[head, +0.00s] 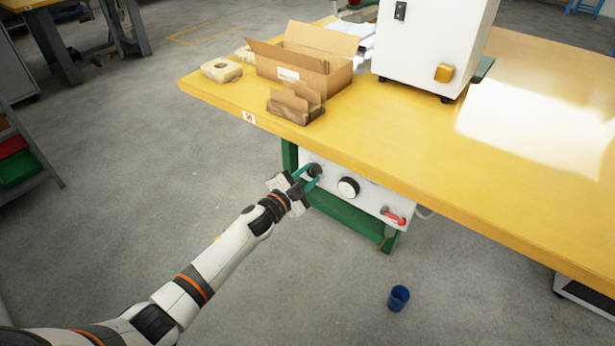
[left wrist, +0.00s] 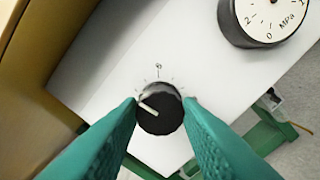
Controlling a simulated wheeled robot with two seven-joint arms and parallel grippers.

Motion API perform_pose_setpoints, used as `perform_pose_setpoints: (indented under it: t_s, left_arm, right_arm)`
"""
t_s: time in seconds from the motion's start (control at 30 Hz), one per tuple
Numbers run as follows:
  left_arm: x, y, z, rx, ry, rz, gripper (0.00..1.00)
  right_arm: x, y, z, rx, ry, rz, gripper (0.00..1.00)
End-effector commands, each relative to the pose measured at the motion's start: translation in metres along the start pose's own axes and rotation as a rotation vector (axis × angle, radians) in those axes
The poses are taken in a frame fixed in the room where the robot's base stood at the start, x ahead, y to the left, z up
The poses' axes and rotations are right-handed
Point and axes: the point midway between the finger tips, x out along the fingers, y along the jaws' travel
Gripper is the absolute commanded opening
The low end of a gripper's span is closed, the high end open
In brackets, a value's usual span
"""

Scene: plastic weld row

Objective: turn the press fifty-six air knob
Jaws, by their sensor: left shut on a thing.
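A black round knob (left wrist: 160,110) with a pale pointer line sits on a white panel (left wrist: 110,70), with tick marks around it. In the left wrist view the pointer slants toward the upper left. My left gripper (left wrist: 162,112) has its two green fingers on either side of the knob, shut on it. In the head view the left gripper (head: 307,177) is at the panel under the table's front edge and partly covers the knob (head: 315,170). A pressure gauge (head: 348,187) marked MPa is right of the knob; it also shows in the left wrist view (left wrist: 262,18). My right gripper is in neither view.
The yellow tabletop (head: 400,140) overhangs the panel. A red-handled valve (head: 393,216) is on the panel's right end. Open cardboard boxes (head: 300,60) and a white machine (head: 425,50) stand on the table.

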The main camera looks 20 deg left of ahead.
Motion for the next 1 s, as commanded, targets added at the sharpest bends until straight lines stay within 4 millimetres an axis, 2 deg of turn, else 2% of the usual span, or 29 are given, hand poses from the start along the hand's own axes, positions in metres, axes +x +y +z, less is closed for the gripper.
perform_pose_setpoints:
  t_s: [0.3, 0.5, 1.0]
  left_arm:
    - [-0.0003, -0.0014, -0.0009, 0.258, 0.001, -0.001, 0.09]
    - [-0.0004, -0.0014, -0.0009, 0.368, 0.001, -0.002, 0.09]
    - [-0.0004, -0.0013, -0.0007, 0.455, 0.001, -0.002, 0.09]
  right_arm:
    - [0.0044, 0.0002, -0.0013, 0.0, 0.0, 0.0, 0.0]
    - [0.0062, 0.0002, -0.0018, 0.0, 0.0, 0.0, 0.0]
    - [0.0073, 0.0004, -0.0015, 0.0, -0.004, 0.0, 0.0]
